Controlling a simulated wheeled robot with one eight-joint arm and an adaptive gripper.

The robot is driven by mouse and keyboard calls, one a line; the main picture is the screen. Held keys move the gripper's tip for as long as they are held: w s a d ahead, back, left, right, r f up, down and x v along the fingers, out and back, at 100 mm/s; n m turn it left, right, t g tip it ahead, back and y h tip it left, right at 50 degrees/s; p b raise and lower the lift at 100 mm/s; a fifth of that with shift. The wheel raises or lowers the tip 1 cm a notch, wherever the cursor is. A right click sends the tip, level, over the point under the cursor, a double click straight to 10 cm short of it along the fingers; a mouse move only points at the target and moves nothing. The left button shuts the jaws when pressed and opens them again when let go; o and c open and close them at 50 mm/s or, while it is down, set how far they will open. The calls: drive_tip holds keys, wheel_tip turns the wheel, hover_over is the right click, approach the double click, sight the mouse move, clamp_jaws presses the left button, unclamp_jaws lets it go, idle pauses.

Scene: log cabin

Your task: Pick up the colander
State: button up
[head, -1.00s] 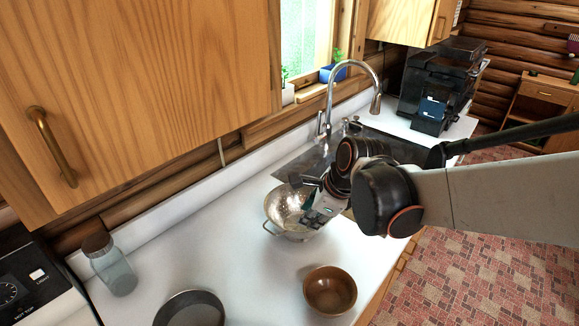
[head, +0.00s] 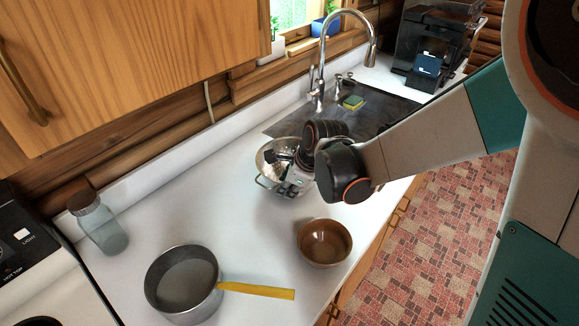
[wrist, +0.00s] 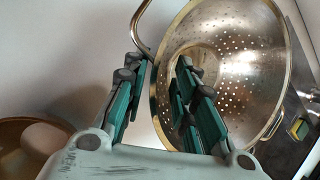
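The metal colander (head: 268,157) sits on the white counter just left of the sink. In the wrist view the colander (wrist: 235,60) shows its perforated bowl, pale rim and a wire loop handle. My gripper (head: 285,172) is at the colander's near side and partly hides it. In the wrist view my gripper (wrist: 162,68) has its fingers spread apart. The left finger is outside the rim, and the right finger appears over the inside of the bowl. The rim passes between them. I cannot tell whether either finger touches it.
A brown bowl (head: 324,242) stands nearer on the counter. A saucepan (head: 182,284) with a yellow handle and a glass jar (head: 98,225) are to the left. The sink (head: 385,108), faucet (head: 322,60) and sponge (head: 352,102) lie behind. The counter left of the colander is clear.

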drive_tip(key=shift+w+a+f, duration=0.15)
drive_tip(key=shift+f, duration=0.35)
clamp_jaws()
drive_tip(key=shift+r, duration=0.1)
